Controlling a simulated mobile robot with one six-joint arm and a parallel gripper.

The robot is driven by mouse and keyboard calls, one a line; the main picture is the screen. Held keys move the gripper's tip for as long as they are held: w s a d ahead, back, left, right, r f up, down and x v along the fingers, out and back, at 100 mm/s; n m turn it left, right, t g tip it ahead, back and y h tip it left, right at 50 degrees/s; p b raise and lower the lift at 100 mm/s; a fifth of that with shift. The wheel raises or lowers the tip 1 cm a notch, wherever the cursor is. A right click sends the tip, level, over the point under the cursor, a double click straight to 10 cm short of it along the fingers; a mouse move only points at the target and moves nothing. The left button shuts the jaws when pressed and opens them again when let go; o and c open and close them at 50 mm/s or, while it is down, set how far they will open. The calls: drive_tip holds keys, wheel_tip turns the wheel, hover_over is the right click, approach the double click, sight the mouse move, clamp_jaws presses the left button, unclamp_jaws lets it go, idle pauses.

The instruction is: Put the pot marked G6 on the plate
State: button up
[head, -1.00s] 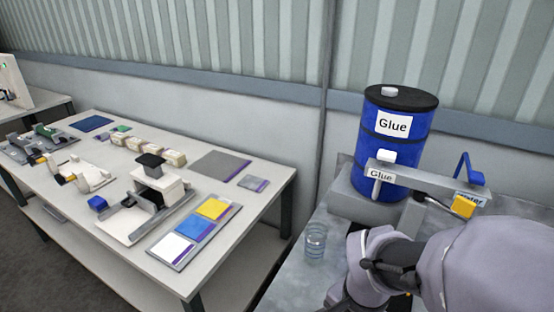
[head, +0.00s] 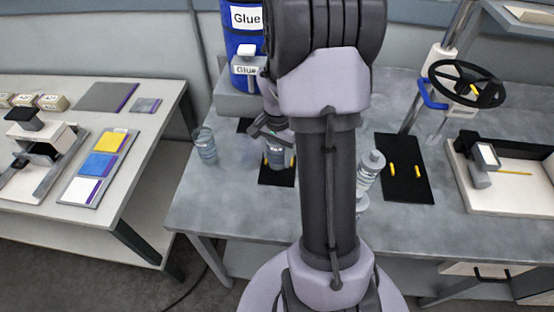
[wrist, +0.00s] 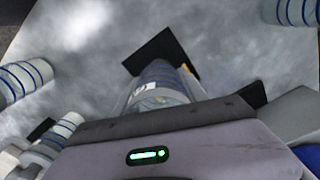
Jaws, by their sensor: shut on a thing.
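My gripper (head: 270,132) is shut on a clear, blue-ringed pot (head: 275,154), upright or nearly so. In the wrist view the held pot (wrist: 158,78) shows a small white label that is too small to read, so I cannot confirm G6. A black plate (head: 266,181) with yellow marks lies beneath the pot. It also shows in the wrist view (wrist: 150,50). I cannot tell whether the pot touches it. Part of the plate is hidden by the pot.
Another ringed pot (head: 205,146) stands to the left, and more clear pots (head: 370,170) stand right of my arm. A blue glue drum (head: 243,50) is behind. A black mat with yellow strips (head: 400,190) and a handwheel (head: 467,84) are to the right.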

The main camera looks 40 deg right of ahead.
sight(279, 163)
drive_tip(key=f, duration=0.1)
drive_tip(key=f+b, duration=0.1)
drive_tip(key=f, duration=0.2)
drive_tip(key=shift+w+d+b, duration=0.25)
drive_tip(key=shift+d+b, duration=0.1)
drive_tip(key=shift+b, duration=0.05)
drive_tip(key=shift+r, duration=0.15)
drive_tip(key=shift+s+f, duration=0.1)
drive_tip(key=shift+f, duration=0.15)
drive_tip(key=o, duration=1.2)
drive_tip(key=shift+a, duration=0.1)
drive_tip(key=shift+o, duration=1.3)
drive_tip(key=shift+s, duration=0.15)
